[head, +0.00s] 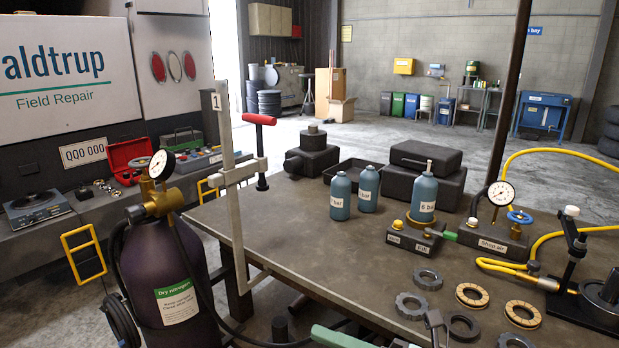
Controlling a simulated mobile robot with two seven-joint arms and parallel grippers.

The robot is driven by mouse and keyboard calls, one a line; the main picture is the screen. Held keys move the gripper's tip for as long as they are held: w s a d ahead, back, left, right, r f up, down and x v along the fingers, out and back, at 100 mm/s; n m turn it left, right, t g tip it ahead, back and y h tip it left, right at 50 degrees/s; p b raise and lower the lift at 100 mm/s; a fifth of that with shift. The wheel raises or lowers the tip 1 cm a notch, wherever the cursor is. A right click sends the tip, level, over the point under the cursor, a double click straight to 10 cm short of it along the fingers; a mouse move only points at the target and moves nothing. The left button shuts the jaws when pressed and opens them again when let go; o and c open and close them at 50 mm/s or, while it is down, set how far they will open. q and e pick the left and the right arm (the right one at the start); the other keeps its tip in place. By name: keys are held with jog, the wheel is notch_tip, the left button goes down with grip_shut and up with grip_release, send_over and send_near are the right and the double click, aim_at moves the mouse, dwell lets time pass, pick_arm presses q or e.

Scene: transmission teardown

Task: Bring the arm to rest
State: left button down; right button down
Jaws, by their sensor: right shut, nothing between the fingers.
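Most of the right arm is outside the picture. My left gripper is not in view.
Blue bottles (341,196), a shop-air gauge block (493,238) and black cases (425,178) stand farther back. A clamp (236,190) and nitrogen cylinder (165,265) stand left. The bench's left-middle is clear.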

jog(key=d+f+m+t+h+p, duration=0.1)
jog(key=d+f+m+t+h, duration=0.4)
jog(key=f+m, duration=0.6)
jog(key=d+f+m+t+h+p, duration=0.1)
jog(key=d+f+m+t+h, duration=0.45)
jog(key=m, duration=0.95)
jog(key=s+d+f+m+g+h, duration=0.1)
jog(key=s+f+m+g+h, duration=0.1)
jog(key=s+f, duration=0.5)
jog(key=s+d+f+m+g+h, duration=0.2)
jog(key=s+f+m+g, duration=0.3)
jog(key=s+f, duration=0.3)
jog(key=shift+s+f+m+g+h, duration=0.15)
jog(key=shift+f+m+g+h, duration=0.15)
jog(key=shift+f+g+h, duration=0.45)
